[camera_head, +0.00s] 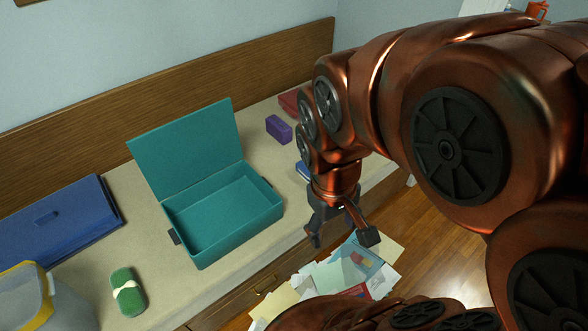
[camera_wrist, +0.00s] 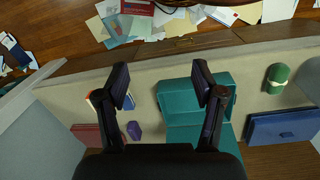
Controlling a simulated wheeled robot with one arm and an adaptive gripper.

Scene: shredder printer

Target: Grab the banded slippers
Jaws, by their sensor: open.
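The banded slippers (camera_head: 128,292) appear as a rounded green bundle with a pale band around its middle, lying on the beige top at the lower left of the head view. They also show at the right of the wrist view (camera_wrist: 277,78). My gripper (camera_head: 341,237) is open and empty, pointing down near the front edge of the top, well to the right of the slippers. Its two dark fingers stand apart in the wrist view (camera_wrist: 163,84). The open teal box (camera_head: 233,222) stands between the gripper and the slippers.
A blue case (camera_head: 62,228) and a grey bin with a yellow rim (camera_head: 45,300) flank the slippers. Loose papers (camera_head: 328,275) are heaped below the front edge. Bare top surrounds the slippers.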

